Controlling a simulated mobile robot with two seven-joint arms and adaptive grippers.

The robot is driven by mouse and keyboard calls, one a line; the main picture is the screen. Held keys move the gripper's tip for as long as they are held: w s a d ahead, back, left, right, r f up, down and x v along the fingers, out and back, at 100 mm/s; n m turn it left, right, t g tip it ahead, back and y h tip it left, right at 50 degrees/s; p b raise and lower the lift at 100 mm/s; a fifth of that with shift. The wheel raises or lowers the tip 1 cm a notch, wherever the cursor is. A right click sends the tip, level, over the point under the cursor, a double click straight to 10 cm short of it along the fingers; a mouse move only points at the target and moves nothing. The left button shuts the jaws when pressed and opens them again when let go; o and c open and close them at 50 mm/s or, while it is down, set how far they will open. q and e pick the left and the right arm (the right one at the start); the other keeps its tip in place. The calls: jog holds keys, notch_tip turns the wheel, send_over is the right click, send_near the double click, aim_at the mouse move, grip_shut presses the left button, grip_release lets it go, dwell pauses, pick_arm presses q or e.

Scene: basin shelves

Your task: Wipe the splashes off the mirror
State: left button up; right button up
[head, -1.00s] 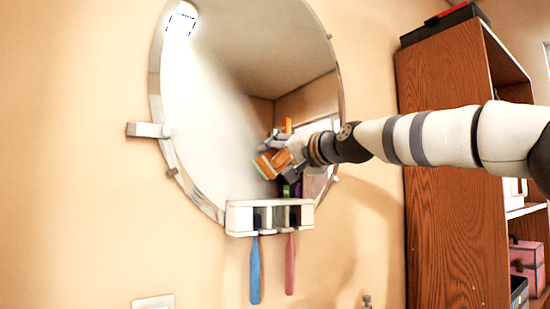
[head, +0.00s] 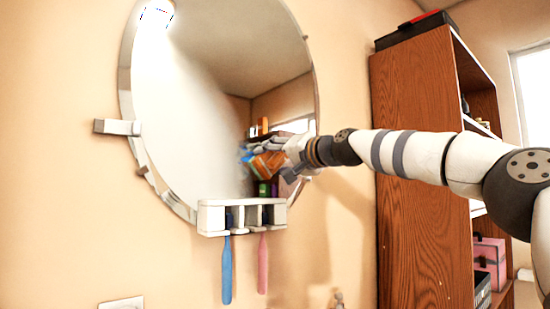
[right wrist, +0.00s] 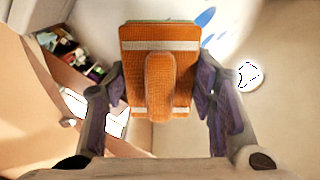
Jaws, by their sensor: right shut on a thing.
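The round mirror (head: 190,120) hangs on the wall in the head view. My right gripper (head: 280,163) is in front of its lower right part. It is shut on an orange wiping pad (head: 264,165) with pale stripes. In the right wrist view, the pad (right wrist: 134,40) and its handle sit between the two fingers (right wrist: 160,85). Blue splashes (right wrist: 206,17) show on the mirror just beyond the pad's upper right. A blue patch (head: 245,155) shows left of the pad in the head view. I cannot tell whether the pad touches the glass. My left gripper is not in view.
A white toothbrush holder (head: 212,219) with a blue toothbrush (head: 227,270) and a pink toothbrush (head: 263,265) is under the mirror. A metal bracket (head: 118,127) sticks out left of it. A wooden shelf unit (head: 415,170) stands right, behind my arm.

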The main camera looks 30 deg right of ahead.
aim_at(261, 158)
jog(key=shift+s+a, duration=0.15)
jog(key=shift+a, duration=0.75)
jog(key=shift+s+a, duration=0.1)
jog(key=shift+a, duration=0.8)
jog(key=shift+s+a, duration=0.15)
jog(key=shift+a, duration=0.8)
jog(key=shift+s+a, duration=0.1)
jog(key=shift+a, duration=0.85)
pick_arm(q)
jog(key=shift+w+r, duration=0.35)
